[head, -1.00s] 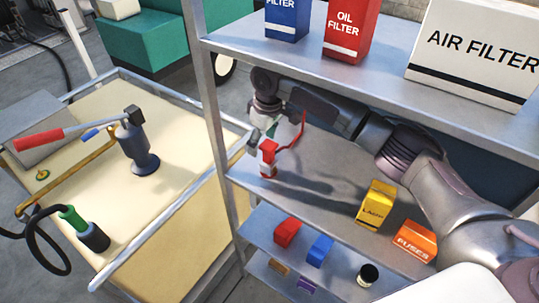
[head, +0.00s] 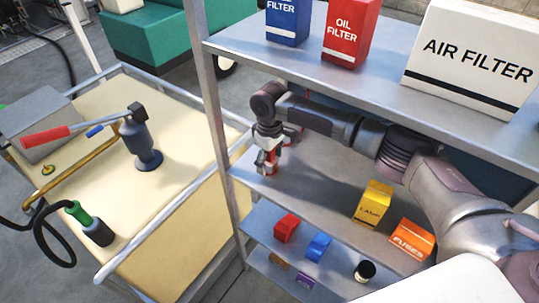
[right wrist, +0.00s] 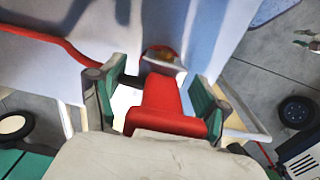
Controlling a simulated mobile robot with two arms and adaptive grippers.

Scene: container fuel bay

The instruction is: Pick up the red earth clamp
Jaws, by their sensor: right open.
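The red earth clamp (head: 273,169) stands on the middle shelf (head: 318,185) at its left end, mostly hidden by my right gripper (head: 267,163) in the head view. In the right wrist view the red clamp (right wrist: 163,100) lies between the two green-padded fingers of the right gripper (right wrist: 155,95). The fingers are open, one on each side of it, with a narrow gap showing at least on the right. A red cable (right wrist: 48,42) runs off to the upper left there. My left gripper is not in view.
A yellow lamp box (head: 373,204) and an orange fuses box (head: 411,238) stand right on the same shelf. Filter boxes, including a red one (head: 349,32), stand above. A shelf post (head: 219,130) is close left of the gripper. A cart (head: 200,195) stands beyond it.

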